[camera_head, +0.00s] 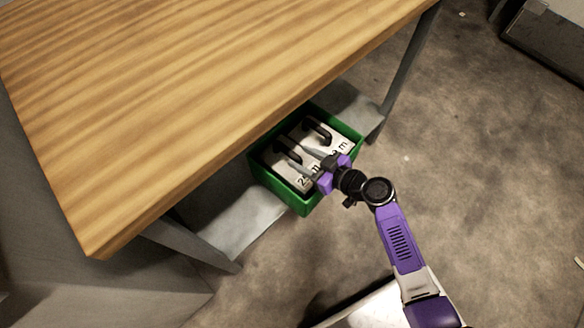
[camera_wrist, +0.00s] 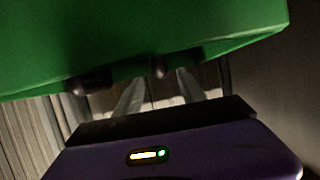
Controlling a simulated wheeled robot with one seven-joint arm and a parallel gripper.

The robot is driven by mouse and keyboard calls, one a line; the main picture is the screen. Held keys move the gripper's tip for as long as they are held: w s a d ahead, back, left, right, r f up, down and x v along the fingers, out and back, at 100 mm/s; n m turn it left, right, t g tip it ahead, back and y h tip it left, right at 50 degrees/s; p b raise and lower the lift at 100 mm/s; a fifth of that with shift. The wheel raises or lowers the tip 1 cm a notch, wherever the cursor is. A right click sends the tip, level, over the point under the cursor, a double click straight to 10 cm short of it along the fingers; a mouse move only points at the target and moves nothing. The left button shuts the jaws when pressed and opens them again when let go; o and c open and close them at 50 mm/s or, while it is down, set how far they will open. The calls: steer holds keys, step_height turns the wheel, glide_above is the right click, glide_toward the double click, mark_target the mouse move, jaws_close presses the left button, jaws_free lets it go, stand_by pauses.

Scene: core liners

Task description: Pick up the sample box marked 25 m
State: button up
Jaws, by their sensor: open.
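A white sample box (camera_head: 298,179) lies in the green crate (camera_head: 308,206), on its left side. Its front lettering reads "2", then a part hidden by my gripper, then "m". It has a black handle (camera_head: 287,150) on top. My gripper (camera_head: 296,156) is open, with its two grey fingers reaching over the crate's front rim toward that handle. I cannot tell whether a finger touches it. In the wrist view the gripper's fingers (camera_wrist: 160,92) point past the green crate wall (camera_wrist: 150,35). Two dark knobs show beside and between them, perhaps handles; no lettering is readable there.
A second white box (camera_head: 340,149) with a black handle (camera_head: 318,130) sits right beside it, its number partly hidden. The crate rests on a grey lower shelf (camera_head: 240,225) under the wooden table (camera_head: 180,90), whose edge overhangs close behind.

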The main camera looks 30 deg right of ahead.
mark_target(296, 156)
steer(key=x, duration=0.4)
steer(key=shift+w+a+f+b, duration=0.15)
steer(key=shift+f+b, duration=0.05)
steer(key=shift+b, duration=0.2)
jaws_close()
stand_by(0.8)
steer(key=shift+r, duration=0.15)
